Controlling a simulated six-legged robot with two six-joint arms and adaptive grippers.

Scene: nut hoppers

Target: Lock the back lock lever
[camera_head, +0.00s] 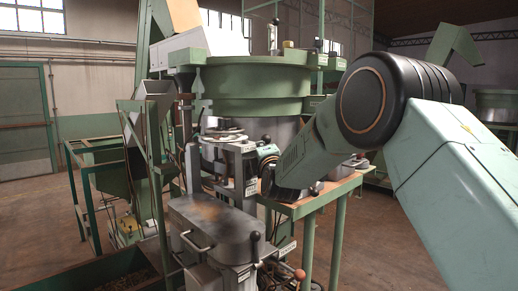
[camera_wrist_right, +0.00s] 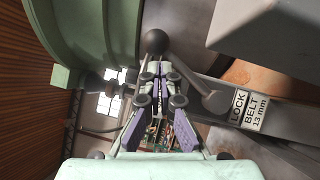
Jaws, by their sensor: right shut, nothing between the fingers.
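In the right wrist view, a lock lever has a dark ball knob (camera_wrist_right: 155,41) and a grey arm (camera_wrist_right: 191,77) running down right to a round hub. The "LOCK BELT 13 mm" label (camera_wrist_right: 248,110) is on the grey bar beside it. My right gripper (camera_wrist_right: 160,68) is shut and empty, its fingertips just below the knob and beside the lever arm; I cannot tell whether they touch. In the head view, my right gripper (camera_head: 268,181) is small and dark beside the machine's upright. A black knob (camera_head: 266,139) shows above it. My left gripper is out of view.
A grey metal cover (camera_head: 212,222) with a handle is in front, with another black-knobbed lever (camera_head: 255,240) at its right corner. The green hopper bowl (camera_head: 255,85) rises behind. A wood-topped green table (camera_head: 325,192) stands under my right forearm.

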